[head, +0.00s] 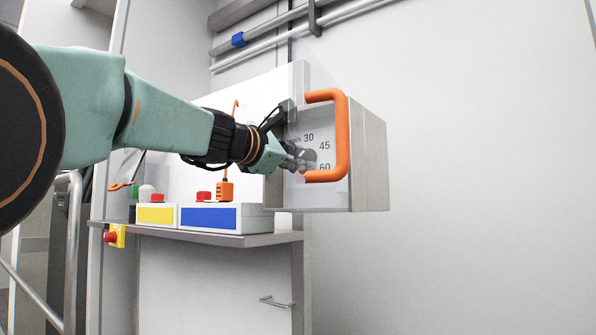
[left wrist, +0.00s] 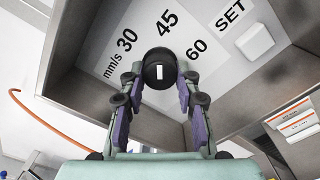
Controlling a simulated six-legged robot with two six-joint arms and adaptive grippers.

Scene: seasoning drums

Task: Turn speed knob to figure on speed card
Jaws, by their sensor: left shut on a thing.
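The speed knob (left wrist: 160,66) is black and round with a short white mark on its face, in the left wrist view. It sits on a pale dial panel (left wrist: 222,62) printed "mm/s", 30, 45, 60 and SET. My left gripper (left wrist: 160,82) is shut on the knob, one finger on each side. In the head view my left gripper (head: 302,158) reaches into the grey box (head: 368,160), and the knob is hard to make out there. Cards with orange stripes (left wrist: 296,112) show at the right of the left wrist view; their print is too small to read. My right gripper is not in view.
A square white button (left wrist: 255,42) sits by SET. An orange handle (head: 341,135) stands at the box front, close to my gripper. Yellow (head: 155,215) and blue (head: 209,217) fronted control boxes stand on the shelf (head: 250,239). An orange cable (left wrist: 45,122) hangs at left.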

